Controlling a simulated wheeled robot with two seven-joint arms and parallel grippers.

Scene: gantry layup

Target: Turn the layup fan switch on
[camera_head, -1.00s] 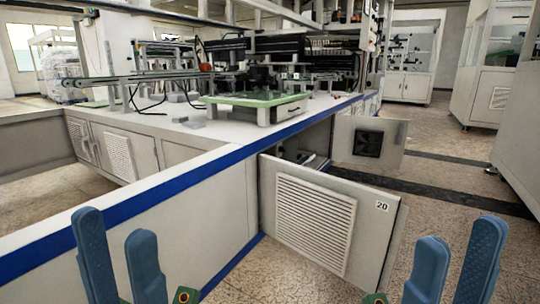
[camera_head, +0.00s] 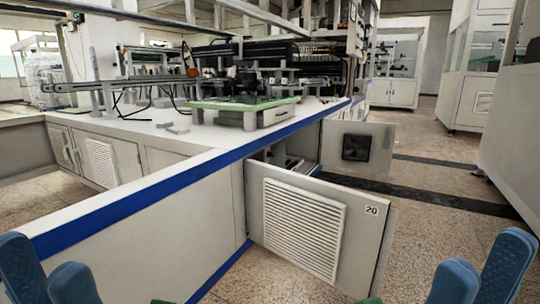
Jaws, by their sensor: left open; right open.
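I cannot make out a fan switch in this view. The gantry layup bench (camera_head: 150,205) has a white body with a blue edge band. A cabinet door (camera_head: 350,220) with a louvred vent and the label 20 stands open at its side. A second open door (camera_head: 358,148) carries a dark square fan-like unit. The cabinet interior (camera_head: 288,160) between them is only partly visible. My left gripper (camera_head: 48,278) is open and empty at the bottom left. My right gripper (camera_head: 480,272) is open and empty at the bottom right. Both are apart from the doors.
Gantry rails and machinery (camera_head: 255,72) stand on the bench, with a green-topped tray (camera_head: 243,112) near its edge. White cabinets (camera_head: 465,100) stand at the right. Speckled floor (camera_head: 440,215) is clear between the open doors and the right-hand cabinets.

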